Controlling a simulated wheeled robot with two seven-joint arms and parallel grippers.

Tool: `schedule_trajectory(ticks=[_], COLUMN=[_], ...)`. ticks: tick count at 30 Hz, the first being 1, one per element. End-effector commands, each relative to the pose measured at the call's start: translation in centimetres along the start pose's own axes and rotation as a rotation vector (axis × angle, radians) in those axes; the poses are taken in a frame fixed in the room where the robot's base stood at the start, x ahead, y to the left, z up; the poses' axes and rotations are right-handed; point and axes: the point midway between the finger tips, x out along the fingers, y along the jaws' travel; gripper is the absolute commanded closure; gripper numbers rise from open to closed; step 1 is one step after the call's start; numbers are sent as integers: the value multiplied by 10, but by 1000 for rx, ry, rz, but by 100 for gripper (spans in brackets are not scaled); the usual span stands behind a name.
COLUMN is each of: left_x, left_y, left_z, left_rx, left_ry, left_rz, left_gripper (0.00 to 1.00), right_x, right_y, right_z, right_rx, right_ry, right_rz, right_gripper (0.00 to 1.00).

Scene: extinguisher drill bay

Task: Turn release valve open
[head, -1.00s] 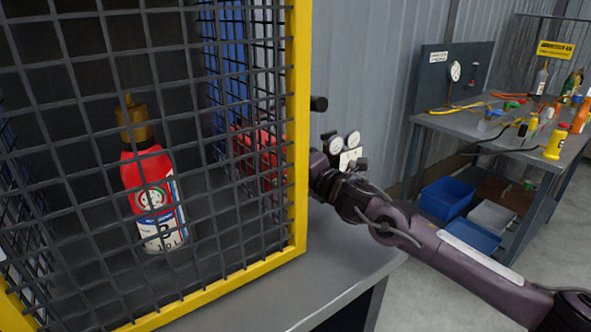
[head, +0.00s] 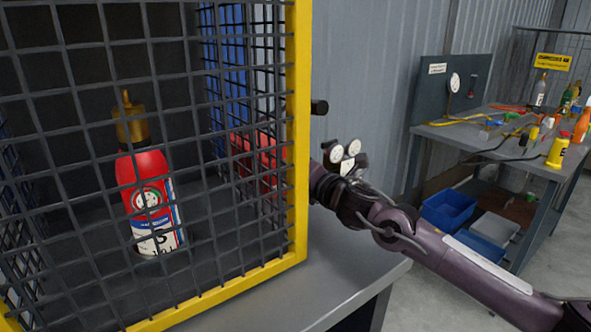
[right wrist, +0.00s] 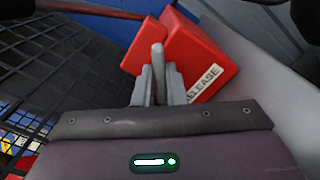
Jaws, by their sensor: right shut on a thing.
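A red release box (right wrist: 215,48) with a white label reading "RELEASE" fills the upper middle of the right wrist view. Red also shows through the mesh at the cage's right side in the head view (head: 262,160). My right gripper (right wrist: 156,75) is in front of the box, its grey fingers closed together on the release valve. The gripped part is mostly hidden between the fingers. In the head view my right arm reaches in from the right, and its gripper is hidden behind the yellow cage post. My left gripper is not in view.
A yellow-framed mesh cage (head: 298,130) stands close on the left, with a red bottle (head: 150,195) inside it. The grey bench edge (head: 345,290) runs below. A cluttered worktable (head: 470,140) stands at the right, with floor in front.

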Motion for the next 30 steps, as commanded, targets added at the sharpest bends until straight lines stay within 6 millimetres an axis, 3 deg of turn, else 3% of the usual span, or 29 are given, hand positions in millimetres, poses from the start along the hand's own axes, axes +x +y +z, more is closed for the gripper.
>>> schedule_trajectory(ticks=[1, 2, 7, 17, 30], left_x=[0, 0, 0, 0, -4], left_y=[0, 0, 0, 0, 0], left_z=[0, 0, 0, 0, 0], left_rx=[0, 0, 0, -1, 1], left_ry=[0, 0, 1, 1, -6], left_rz=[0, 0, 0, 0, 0], left_gripper=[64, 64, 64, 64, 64], right_x=[0, 0, 0, -4, -67], right_y=[-2, -2, -1, -1, -2], right_z=[-2, -2, -2, 0, -1], right_rx=[0, 0, 0, 1, 1], right_ry=[4, 4, 3, 1, 2], right_rz=[-3, -3, -2, -1, -2], right_gripper=[100, 88, 67, 67, 67])
